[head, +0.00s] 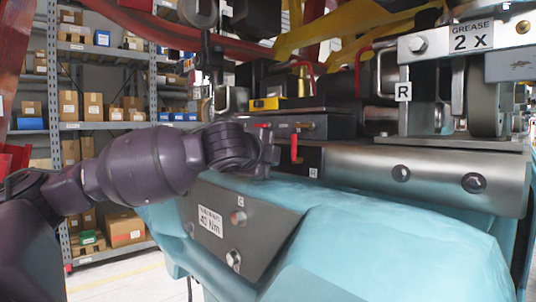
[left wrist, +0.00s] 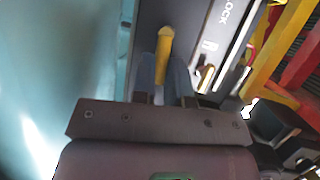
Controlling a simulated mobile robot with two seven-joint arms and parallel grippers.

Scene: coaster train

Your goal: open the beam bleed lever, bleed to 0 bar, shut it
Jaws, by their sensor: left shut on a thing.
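My left gripper (head: 264,158) reaches in from the left to the dark block at the end of the steel beam (head: 425,180). In the left wrist view its two blue-grey fingers (left wrist: 163,75) are shut on a yellow lever (left wrist: 165,45), whose rounded end sticks out past them. In the head view the gripper hides this lever. A red lever (head: 294,148) hangs upright just right of the gripper, apart from it. No readable pressure gauge shows. My right gripper is not in view.
A teal body (head: 390,245) with a bolted grey plate (head: 240,225) lies below the gripper. A panel lettered LOCK (left wrist: 215,30) is close by the fingers. A wheel (head: 482,90) and GREASE sign (head: 471,36) are at the right. Shelves with boxes (head: 93,106) stand behind.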

